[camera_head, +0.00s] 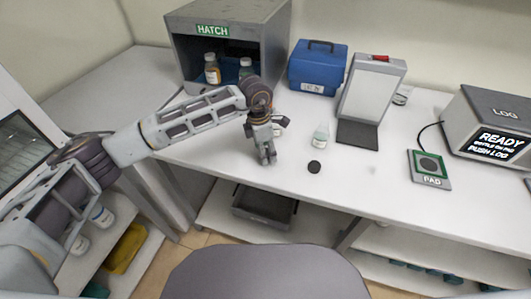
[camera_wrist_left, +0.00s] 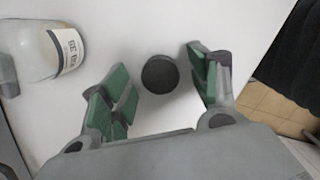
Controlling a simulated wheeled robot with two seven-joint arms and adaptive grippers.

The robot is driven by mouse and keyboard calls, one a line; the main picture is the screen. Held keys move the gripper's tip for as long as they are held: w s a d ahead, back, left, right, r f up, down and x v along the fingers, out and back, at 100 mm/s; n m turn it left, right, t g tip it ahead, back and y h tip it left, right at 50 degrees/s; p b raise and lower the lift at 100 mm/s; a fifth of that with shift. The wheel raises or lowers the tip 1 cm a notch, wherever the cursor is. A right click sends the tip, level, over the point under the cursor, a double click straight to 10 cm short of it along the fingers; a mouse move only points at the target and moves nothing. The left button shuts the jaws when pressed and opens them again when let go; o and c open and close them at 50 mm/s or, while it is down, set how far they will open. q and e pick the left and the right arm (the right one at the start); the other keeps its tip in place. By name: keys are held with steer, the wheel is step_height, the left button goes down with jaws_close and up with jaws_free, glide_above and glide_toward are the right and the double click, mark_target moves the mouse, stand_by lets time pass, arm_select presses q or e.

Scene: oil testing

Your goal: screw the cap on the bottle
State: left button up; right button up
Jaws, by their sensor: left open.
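A small round black cap (camera_head: 314,167) lies flat on the white table near its front edge. A small clear bottle (camera_head: 320,136) with a white label stands upright just behind it. My left gripper (camera_head: 268,158) is to the left of the cap, pointing down at the table. In the left wrist view the cap (camera_wrist_left: 160,74) shows between the open green-padded fingers of my left gripper (camera_wrist_left: 158,88), apart from both. The bottle (camera_wrist_left: 40,50) is at the upper left there, outside the fingers; its mouth is hard to see. My right gripper is in neither view.
A grey hatch box (camera_head: 228,80) holds amber bottles at the back left. A blue case (camera_head: 317,68) and a grey stand (camera_head: 370,88) are behind the bottle. The pad (camera_head: 429,168) and log box (camera_head: 490,125) are at right.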

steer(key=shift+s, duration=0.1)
arm_select(q)
steer(key=c, duration=0.8)
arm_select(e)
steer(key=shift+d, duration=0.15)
arm_select(q)
steer(key=shift+r, duration=0.15)
steer(key=shift+r, duration=0.5)
step_height(320, 180, up, 9)
steer(key=shift+b, duration=0.45)
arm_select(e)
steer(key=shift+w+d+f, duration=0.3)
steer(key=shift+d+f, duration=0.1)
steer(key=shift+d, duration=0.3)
arm_select(q)
steer(key=shift+f, duration=0.15)
